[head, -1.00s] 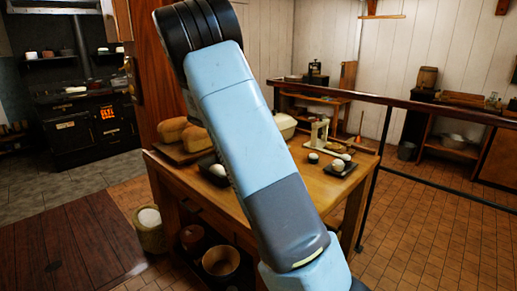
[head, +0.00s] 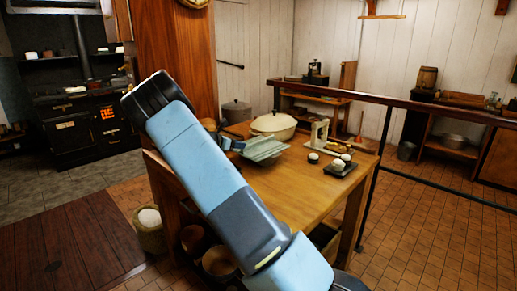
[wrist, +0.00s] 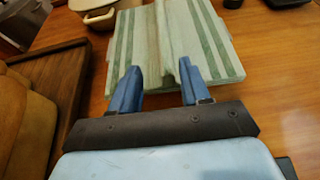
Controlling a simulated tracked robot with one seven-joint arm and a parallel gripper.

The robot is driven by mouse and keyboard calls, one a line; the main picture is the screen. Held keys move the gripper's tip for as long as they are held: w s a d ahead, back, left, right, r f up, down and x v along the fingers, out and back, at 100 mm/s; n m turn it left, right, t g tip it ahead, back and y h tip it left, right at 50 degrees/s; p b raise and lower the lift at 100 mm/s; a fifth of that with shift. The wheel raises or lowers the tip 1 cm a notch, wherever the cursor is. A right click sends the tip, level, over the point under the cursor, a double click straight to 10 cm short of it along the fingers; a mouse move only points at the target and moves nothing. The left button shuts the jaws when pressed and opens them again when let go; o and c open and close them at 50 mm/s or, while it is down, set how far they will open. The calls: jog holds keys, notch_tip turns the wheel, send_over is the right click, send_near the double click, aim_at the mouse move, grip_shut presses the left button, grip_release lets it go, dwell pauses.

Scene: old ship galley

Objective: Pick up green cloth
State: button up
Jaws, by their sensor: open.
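The green cloth (head: 266,149) is pale with green stripes and lies on the wooden table, with a raised fold along its middle. In the wrist view the cloth (wrist: 128,50) fills the upper middle, the fold running away from me. My gripper (wrist: 160,68) is open and empty, its two blue fingers over the near edge of the cloth, with the end of the fold close to the right finger. I cannot tell whether the fingers touch the cloth. In the head view my gripper (head: 231,144) is at the cloth's left edge, partly hidden by my arm.
A cream pot (head: 274,125) stands just behind the cloth, with a grey pot (head: 236,111) to its left. Bread loaves (wrist: 25,120) on a dark board lie left of my gripper. A dark tray (head: 340,168) with white round items is at the right. Bare table lies between.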

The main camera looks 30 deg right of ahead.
aim_at(259, 144)
jog(key=shift+x, duration=1.2)
jog(key=shift+s+d+r+x, duration=0.1)
jog(key=shift+x, duration=0.75)
jog(key=shift+s+d+r+x, duration=0.1)
jog(key=shift+x, duration=0.75)
jog(key=shift+s+r+x, duration=0.1)
jog(key=shift+s+x, duration=0.05)
jog(key=shift+x, duration=0.7)
jog(key=shift+f, duration=0.1)
grip_shut()
